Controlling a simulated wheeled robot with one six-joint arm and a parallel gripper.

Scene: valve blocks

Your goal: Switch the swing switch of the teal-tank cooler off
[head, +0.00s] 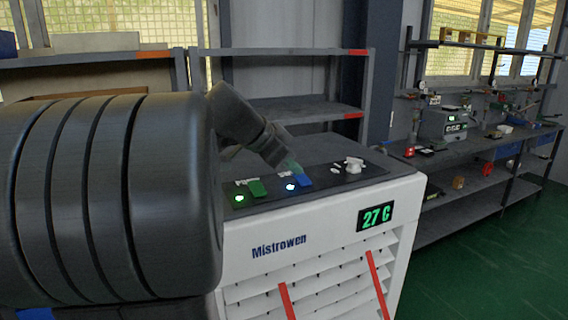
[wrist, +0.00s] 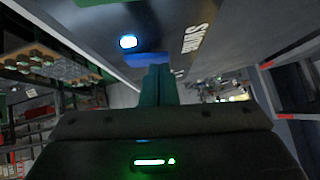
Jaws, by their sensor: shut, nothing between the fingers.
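The white cooler (head: 310,262) stands in front of me with a dark control panel on top; no teal tank shows. The panel carries a blue rocker switch (head: 305,180) with a lit lamp (head: 290,187) beside it. My gripper (head: 292,166) is shut and empty, its fingertips just behind and above the blue switch; I cannot tell whether they touch it. In the wrist view the blue switch (wrist: 146,59) lies right at the tips of my gripper (wrist: 158,72), with a lit lamp (wrist: 128,41) and partly readable white lettering (wrist: 195,39) near it.
A green switch (head: 257,188) with a lit green lamp (head: 239,198) sits left on the panel, and a white knob (head: 354,165) to the right. The front display (head: 375,216) reads 27 C. Grey shelves (head: 290,112) stand behind; a cluttered workbench (head: 470,150) stands right. Green floor there is clear.

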